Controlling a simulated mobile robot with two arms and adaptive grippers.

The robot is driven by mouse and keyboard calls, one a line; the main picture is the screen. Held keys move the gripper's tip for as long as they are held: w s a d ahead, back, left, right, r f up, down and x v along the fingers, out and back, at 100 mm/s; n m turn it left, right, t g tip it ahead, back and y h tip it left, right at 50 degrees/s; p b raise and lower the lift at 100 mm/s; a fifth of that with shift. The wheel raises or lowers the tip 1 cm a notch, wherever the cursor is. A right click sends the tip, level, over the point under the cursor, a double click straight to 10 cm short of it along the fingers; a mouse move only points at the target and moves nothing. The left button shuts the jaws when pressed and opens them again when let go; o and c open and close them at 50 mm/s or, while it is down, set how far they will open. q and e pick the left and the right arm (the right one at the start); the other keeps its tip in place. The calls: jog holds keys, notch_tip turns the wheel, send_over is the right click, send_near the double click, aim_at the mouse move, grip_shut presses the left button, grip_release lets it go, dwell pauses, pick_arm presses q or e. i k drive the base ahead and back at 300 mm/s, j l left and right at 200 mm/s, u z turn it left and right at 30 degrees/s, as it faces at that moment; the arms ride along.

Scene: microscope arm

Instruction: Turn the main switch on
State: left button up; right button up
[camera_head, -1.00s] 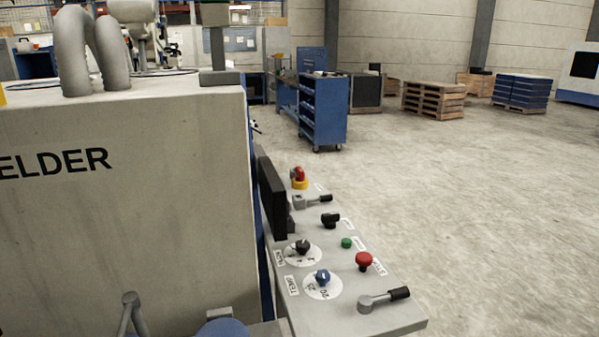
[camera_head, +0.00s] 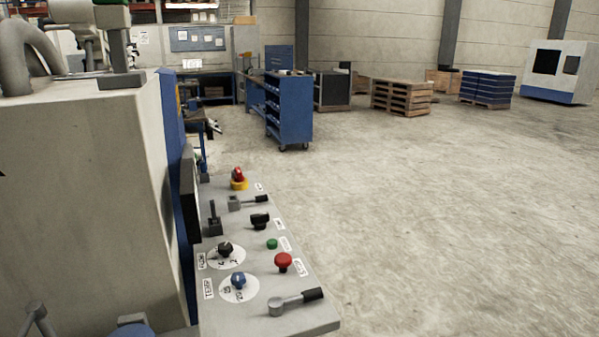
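A sloped grey control panel (camera_head: 225,312) sticks out from the right side of a large grey machine (camera_head: 85,200). At its far end is a red switch knob on a yellow base (camera_head: 238,178), which looks like a main switch; its label is too small to read. Nearer along the panel are levers, a black knob (camera_head: 259,220), a green button (camera_head: 272,244), a red mushroom button (camera_head: 283,262), a black dial (camera_head: 225,249), a blue dial (camera_head: 238,280) and a black-handled lever (camera_head: 297,301).
A black upright plate (camera_head: 190,195) stands along the panel's left edge. Open concrete floor (camera_head: 440,220) lies to the right. A blue cart (camera_head: 290,112), wooden pallets (camera_head: 401,97) and a white-and-blue machine (camera_head: 557,72) stand farther back.

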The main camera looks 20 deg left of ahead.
aim_at(238, 177)
jog(key=i+l+z, duration=0.35)
jog(key=i+l, duration=0.15)
jog(key=l, duration=0.15)
jog(key=i+l+z, duration=0.35)
jog(key=i+l, duration=0.15)
jog(key=i+u, duration=0.9)
jog(key=i+l+u, duration=0.2)
jog(key=u, duration=0.2)
